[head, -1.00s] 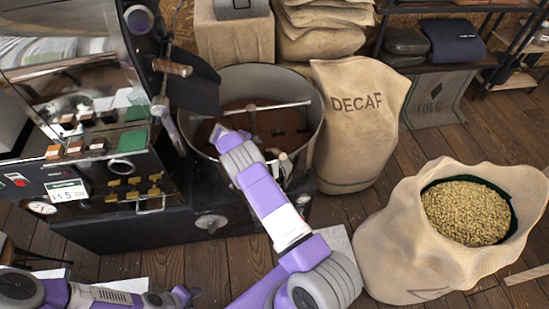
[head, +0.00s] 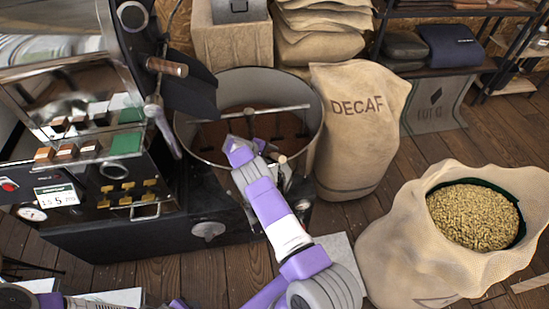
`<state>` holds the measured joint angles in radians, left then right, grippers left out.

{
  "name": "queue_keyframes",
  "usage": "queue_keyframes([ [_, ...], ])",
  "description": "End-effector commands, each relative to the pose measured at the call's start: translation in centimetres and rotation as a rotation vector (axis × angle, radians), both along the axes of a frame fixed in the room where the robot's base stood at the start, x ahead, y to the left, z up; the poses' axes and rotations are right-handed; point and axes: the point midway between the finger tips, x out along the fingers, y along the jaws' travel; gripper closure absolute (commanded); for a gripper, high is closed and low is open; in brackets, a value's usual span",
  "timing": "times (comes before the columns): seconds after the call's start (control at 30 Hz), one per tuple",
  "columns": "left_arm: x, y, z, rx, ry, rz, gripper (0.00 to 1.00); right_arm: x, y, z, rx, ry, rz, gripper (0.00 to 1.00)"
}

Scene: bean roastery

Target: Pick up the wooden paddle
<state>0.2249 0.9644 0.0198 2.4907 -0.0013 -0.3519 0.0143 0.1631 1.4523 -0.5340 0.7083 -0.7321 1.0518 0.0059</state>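No whole wooden paddle is clear in view. A pale wooden strip (head: 530,284) lies on the floor at the right edge, cut off by the frame; I cannot tell whether it is the paddle. My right gripper (head: 241,147) is over the near part of the round cooling bin (head: 318,120), far from that strip. Its fingers point away from me, and their gap is unclear. My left gripper (head: 178,304) barely shows at the bottom edge, left of centre, mostly cut off.
The roaster (head: 110,170) with its panel and levers stands at the left. A DECAF sack (head: 360,135) stands right of the bin. An open sack (head: 400,240) of beans (head: 472,215) stands at the right. Dark plank floor (head: 450,140) shows between them.

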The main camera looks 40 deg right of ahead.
Motion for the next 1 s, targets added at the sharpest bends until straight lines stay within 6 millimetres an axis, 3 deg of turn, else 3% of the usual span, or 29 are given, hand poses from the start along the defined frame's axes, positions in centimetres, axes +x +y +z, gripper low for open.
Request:
queue_keyframes([
  [0.13,0.0,0.0,0.1,0.000,0.000,0.000,0.57,0.1,0.1,0.1,0.001,-0.001,0.001,0.44],
  [0.5,0.0,0.0,0.1,0.000,0.000,0.000,0.57,0.1,0.1,0.1,0.000,-0.001,0.001,1.00],
  [0.8,0.0,0.0,0.3,0.000,0.000,0.000,0.57,0.1,0.1,0.5,0.000,-0.001,0.001,1.00],
  [1.0,0.0,0.0,1.7,0.000,0.000,0.000,0.57,0.2,0.1,3.9,0.000,-0.003,0.002,1.00],
])
